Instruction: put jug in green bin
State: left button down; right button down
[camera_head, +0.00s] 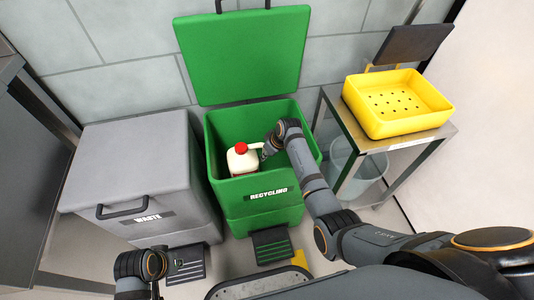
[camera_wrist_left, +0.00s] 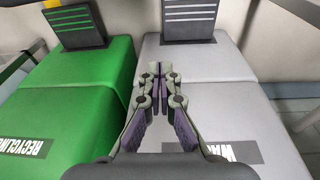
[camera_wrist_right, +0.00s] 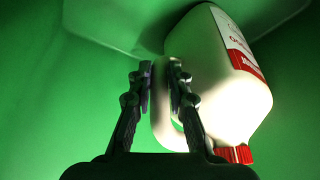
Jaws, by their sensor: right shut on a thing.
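The jug (camera_head: 242,160) is cream-white with a red cap and a red label. It is inside the opening of the green recycling bin (camera_head: 262,204), whose lid (camera_head: 243,52) stands open. My right gripper (camera_head: 268,150) reaches into the bin and is shut on the jug's handle. In the right wrist view the jug (camera_wrist_right: 222,85) hangs beside the fingers (camera_wrist_right: 160,88), with green bin walls around it. I cannot tell whether the jug touches the bin's floor. My left gripper (camera_wrist_left: 161,80) is empty, in front of the bins, with its fingertips close together.
A closed grey waste bin (camera_head: 135,170) stands left of the green bin. Pedals (camera_head: 270,245) stick out at the front of both bins. At right, a metal stand (camera_head: 400,141) holds a yellow tray (camera_head: 395,125), with a translucent bucket (camera_head: 365,178) beneath.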

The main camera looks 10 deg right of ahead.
jog(key=shift+f, duration=0.15)
jog(key=c, duration=1.3)
grip_release()
jog(key=shift+o, duration=0.2)
pick_arm(q)
jog(key=a+f+y+p, duration=0.1)
jog(key=a+f+p, duration=0.2)
jog(key=f, duration=0.6)
jog(key=shift+s+g+p, duration=0.15)
jog(key=shift+g+p, duration=0.15)
jog(key=shift+p, duration=0.6)
pick_arm(e)
jog(key=v, duration=1.3)
jog(key=shift+w, duration=0.2)
jog(key=shift+a+r, duration=0.15)
jog(key=shift+r, duration=0.05)
